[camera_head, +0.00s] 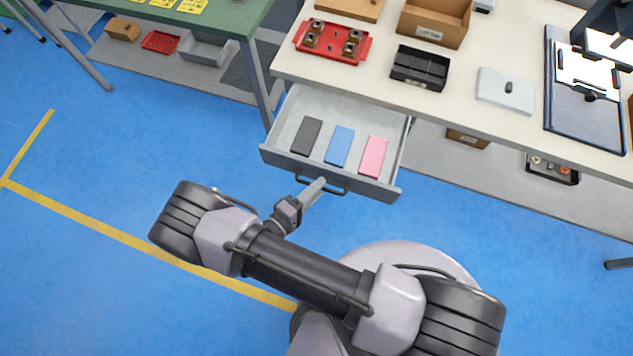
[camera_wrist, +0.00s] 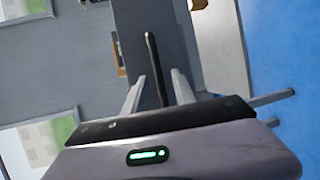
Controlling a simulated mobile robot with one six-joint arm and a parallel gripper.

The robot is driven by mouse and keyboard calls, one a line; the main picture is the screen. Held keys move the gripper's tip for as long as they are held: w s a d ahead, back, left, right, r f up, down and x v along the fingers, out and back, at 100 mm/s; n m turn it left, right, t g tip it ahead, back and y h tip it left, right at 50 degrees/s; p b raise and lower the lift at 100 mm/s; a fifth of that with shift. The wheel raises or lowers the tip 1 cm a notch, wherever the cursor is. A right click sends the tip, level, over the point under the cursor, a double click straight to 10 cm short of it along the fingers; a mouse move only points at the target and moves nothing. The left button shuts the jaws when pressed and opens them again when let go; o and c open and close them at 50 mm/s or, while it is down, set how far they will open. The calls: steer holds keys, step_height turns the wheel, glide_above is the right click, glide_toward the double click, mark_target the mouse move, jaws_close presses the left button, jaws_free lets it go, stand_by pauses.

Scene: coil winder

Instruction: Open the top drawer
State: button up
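The grey top drawer (camera_head: 384,189) is pulled out from under the cream workbench in the head view. Its dark bar handle (camera_head: 336,191) is on the front face. Inside lie a black block (camera_head: 307,136), a blue block (camera_head: 339,146) and a pink block (camera_head: 373,157). In the wrist view, the handle (camera_wrist: 151,50) runs between the two fingers of my gripper (camera_wrist: 158,76). The fingers are apart, with a visible gap on each side of the bar.
A green table (camera_head: 222,22) stands at the left. A lower shelf (camera_head: 480,171) runs under the bench. The blue floor left of my arm is clear.

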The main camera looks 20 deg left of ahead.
stand_by(0.4)
steer(key=p+v, duration=0.2)
steer(key=v, duration=1.5)
steer(key=shift+s, duration=0.15)
steer(key=shift+r, duration=0.1)
